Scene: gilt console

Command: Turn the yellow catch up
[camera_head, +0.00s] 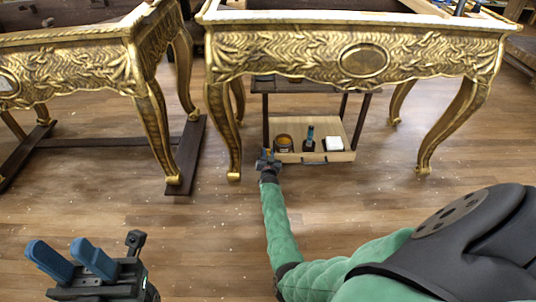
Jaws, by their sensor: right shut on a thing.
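My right gripper (268,155) is at the left front corner of a wooden drawer-like tray (342,157) under the right gilt console. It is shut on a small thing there. A small yellow-orange spot, which looks like the yellow catch (268,150), shows at its fingertips. The gripper hides most of the catch, so I cannot tell which way it points. My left gripper (72,259) is at the bottom left, with its two blue fingers apart and nothing between them. It is far from the tray.
The tray holds a jar (284,143), a dark bottle (310,139) and a white block (333,143); a dark handle (314,161) is on its front. The right gilt console (420,58) stands above. Another gilt console (70,70) stands left on dark runners. The wooden floor between is clear.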

